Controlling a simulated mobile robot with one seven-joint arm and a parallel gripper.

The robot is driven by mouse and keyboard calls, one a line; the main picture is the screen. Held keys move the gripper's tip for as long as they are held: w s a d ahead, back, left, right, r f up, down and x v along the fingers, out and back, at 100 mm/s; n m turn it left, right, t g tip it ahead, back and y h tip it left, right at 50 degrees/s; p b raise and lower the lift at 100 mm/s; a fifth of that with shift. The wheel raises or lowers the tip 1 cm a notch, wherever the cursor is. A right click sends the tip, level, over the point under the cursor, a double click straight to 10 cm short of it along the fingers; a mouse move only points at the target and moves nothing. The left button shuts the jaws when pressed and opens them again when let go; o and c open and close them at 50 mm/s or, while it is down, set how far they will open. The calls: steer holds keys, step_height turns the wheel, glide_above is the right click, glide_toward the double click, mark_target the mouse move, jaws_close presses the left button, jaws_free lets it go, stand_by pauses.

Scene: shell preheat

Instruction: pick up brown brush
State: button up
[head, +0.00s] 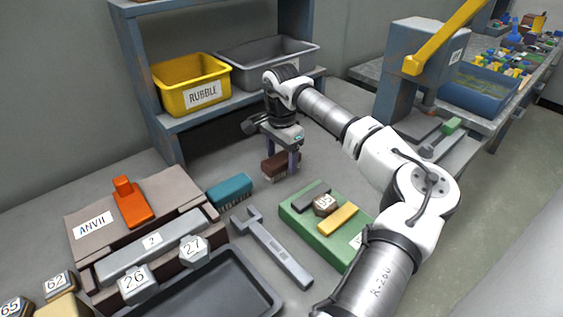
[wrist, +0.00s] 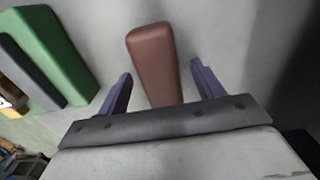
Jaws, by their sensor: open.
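The brown brush (head: 275,166) lies on the grey table below my gripper in the head view, partly hidden behind a finger. In the wrist view the brush (wrist: 154,62) shows as a long brown block pointing away from the gripper, its near end hidden behind the gripper's dark edge. My gripper (head: 287,160) points down at the brush with its purple fingers apart. In the wrist view the fingers of my gripper (wrist: 163,88) stand on either side of the brush, with a gap on each side. I cannot tell how far above the table the fingertips are.
A teal brush (head: 231,191) lies left of the brown one. A green tray (head: 300,222) with small blocks is in front, also seen in the wrist view (wrist: 52,55). A wrench (head: 270,246) lies nearer. A shelf with a yellow rubble bin (head: 178,99) stands behind.

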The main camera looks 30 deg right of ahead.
mark_target(282, 156)
step_height(282, 156, down, 2)
steer(key=shift+f, duration=0.25)
steer(key=shift+c, duration=0.5)
steer(key=c, duration=1)
steer(key=shift+r, duration=0.15)
step_height(282, 156, up, 18)
steer(key=shift+f+b, duration=0.1)
steer(key=shift+b, duration=0.4)
